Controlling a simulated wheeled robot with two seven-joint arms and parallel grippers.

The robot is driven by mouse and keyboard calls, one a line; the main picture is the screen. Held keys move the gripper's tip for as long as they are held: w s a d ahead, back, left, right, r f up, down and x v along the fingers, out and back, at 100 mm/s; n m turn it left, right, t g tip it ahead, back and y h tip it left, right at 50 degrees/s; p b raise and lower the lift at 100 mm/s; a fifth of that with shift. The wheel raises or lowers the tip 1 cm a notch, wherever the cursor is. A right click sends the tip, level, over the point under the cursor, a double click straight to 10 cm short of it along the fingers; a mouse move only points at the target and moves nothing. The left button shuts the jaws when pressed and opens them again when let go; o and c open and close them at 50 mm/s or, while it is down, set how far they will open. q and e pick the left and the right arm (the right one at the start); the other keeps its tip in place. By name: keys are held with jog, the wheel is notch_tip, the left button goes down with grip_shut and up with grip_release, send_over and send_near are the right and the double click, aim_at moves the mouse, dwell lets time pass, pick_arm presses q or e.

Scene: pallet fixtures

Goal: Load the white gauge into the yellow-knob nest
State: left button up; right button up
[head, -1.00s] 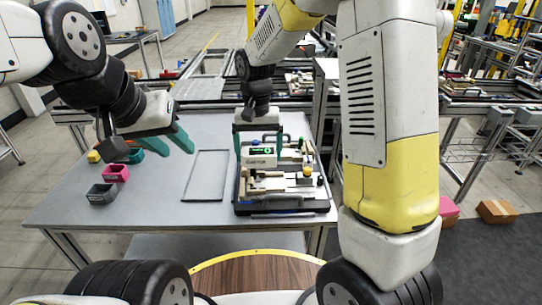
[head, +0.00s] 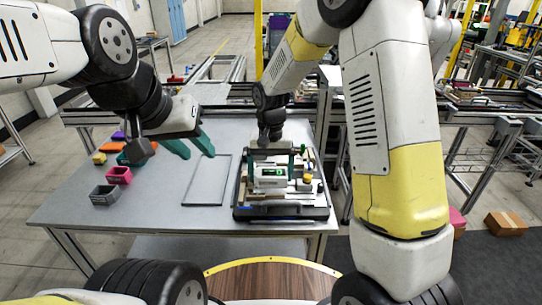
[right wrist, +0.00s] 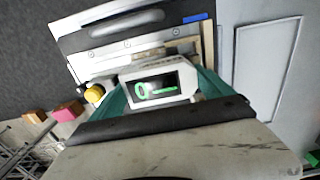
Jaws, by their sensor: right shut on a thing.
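The white gauge (head: 269,177) has a dark display with green digits, which also shows in the right wrist view (right wrist: 156,87). My right gripper (head: 272,165) is shut on it, with one teal finger on each side. The gauge is over the near part of the fixture pallet (head: 282,213), left of the yellow knob (head: 308,178). In the right wrist view the yellow knob (right wrist: 94,94) is close beside the left finger. The nest is mostly hidden under the gauge; I cannot tell whether they touch. My left gripper (head: 192,148) is open and empty above the table.
An empty outlined rectangular tray (head: 207,203) lies left of the pallet on the grey table (head: 150,215). Pink (head: 119,175), grey (head: 104,195) and other small bins stand at the left.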

jog(key=shift+f, duration=0.35)
dwell(0.4)
jog(key=shift+f, duration=0.6)
jog(key=o, duration=1.3)
jog(key=shift+r, duration=0.1)
notch_tip(320, 180, up, 8)
jog(key=shift+f, duration=0.2)
